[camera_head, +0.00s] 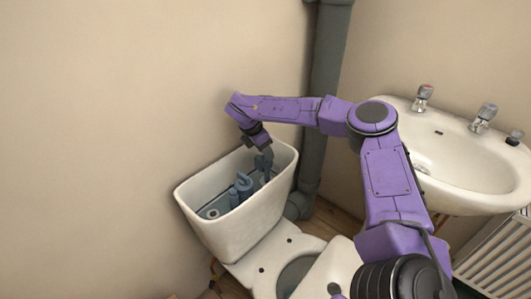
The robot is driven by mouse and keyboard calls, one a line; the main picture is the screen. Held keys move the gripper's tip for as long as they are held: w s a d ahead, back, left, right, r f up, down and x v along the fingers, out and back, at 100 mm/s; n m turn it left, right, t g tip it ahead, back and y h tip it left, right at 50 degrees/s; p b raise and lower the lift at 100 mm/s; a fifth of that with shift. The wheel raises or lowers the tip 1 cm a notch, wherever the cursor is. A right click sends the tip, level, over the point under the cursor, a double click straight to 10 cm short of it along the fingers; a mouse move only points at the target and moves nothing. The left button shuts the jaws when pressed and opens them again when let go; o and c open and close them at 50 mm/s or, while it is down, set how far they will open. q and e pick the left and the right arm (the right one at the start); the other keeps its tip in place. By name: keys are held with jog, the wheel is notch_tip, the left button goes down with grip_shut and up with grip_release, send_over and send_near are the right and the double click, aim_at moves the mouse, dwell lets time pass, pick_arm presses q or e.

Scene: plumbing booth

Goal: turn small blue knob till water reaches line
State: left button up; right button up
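The open toilet cistern (228,227) is white and stands against the wall, left of the middle in the head view. Inside it are blue-grey fittings (243,186) and what looks like water near the bottom. The small blue knob and the water line are too small to make out. My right gripper (264,157) points down into the cistern at its far right end, beside a blue-grey upright part (262,168). I cannot tell whether it touches that part or whether its fingers are shut. My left gripper is out of view.
A white sink (455,165) with taps (484,118) is on the right. A thick grey pipe (326,90) runs down the wall corner behind the cistern. The toilet bowl (297,272) stands in front of the cistern. A slatted radiator (500,255) is at the lower right.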

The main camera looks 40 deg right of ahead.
jog(key=shift+d+f, duration=0.2)
jog(key=shift+f, duration=0.35)
grip_shut()
jog(key=shift+s+f+n+t+b, duration=0.1)
jog(key=shift+n+t+b, duration=0.4)
jog(key=shift+n, duration=0.5)
jog(key=shift+n+t, duration=0.3)
jog(key=shift+n, duration=0.7)
grip_release()
jog(key=shift+r, duration=0.2)
jog(key=v, duration=1)
jog(key=shift+r, duration=0.2)
